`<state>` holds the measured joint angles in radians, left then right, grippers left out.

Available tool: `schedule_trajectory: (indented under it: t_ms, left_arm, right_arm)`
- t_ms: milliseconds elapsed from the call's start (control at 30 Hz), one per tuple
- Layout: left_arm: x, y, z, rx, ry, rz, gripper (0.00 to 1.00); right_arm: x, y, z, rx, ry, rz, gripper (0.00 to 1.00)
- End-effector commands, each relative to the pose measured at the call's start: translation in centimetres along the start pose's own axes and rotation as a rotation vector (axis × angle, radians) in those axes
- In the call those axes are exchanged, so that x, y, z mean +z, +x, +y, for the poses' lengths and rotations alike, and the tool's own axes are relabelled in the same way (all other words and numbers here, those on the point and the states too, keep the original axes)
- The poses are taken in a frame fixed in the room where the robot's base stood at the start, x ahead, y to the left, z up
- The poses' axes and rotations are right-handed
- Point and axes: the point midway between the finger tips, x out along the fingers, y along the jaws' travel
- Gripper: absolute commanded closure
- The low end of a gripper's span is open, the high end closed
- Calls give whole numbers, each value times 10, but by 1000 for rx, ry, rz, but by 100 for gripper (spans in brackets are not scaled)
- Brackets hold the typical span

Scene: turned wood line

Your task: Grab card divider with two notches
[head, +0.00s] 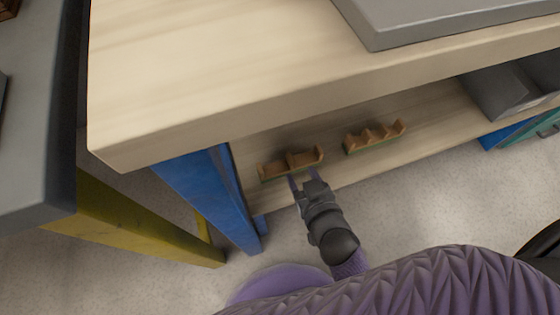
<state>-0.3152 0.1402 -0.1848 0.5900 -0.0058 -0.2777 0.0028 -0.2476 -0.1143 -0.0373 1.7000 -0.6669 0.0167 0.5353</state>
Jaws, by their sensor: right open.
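A brown wooden card divider with two notches (291,163) stands on the lower shelf, near its left end. A similar divider (374,137) to its right seems to have three notches. Both have a green strip along the lower front. My right gripper (302,177) is open, with its two fingers pointing at the front of the two-notch divider. The fingertips are at or very close to its front edge; I cannot tell whether they touch. Nothing is seen between the fingers. My left gripper is not in view.
The thick wooden tabletop (200,90) overhangs the lower shelf (430,125). A blue leg (215,195) stands left of the shelf. A grey bin (505,90) sits on the shelf at right. A grey tray (440,20) lies on the tabletop.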

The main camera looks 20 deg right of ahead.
Motion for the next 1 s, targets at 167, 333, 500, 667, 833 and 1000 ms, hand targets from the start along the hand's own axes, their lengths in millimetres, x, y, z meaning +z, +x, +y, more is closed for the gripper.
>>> schedule_trajectory:
  t_ms: [167, 333, 500, 667, 833, 1000]
  left_arm:
    - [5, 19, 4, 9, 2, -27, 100]
    - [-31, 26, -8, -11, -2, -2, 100]
    - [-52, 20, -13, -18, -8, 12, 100]
    - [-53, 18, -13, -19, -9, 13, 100]
    - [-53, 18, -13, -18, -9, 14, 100]
    - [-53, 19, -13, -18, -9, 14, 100]
  right_arm:
    - [8, 29, -2, -2, -1, -4, 44]
    - [9, 59, -6, -2, -1, -5, 44]
    - [6, 70, -5, -1, 0, -4, 44]
    - [4, 70, -5, -1, 0, -3, 44]
    - [4, 70, -5, -1, 0, -3, 70]
    - [4, 70, -5, -1, 0, -3, 100]
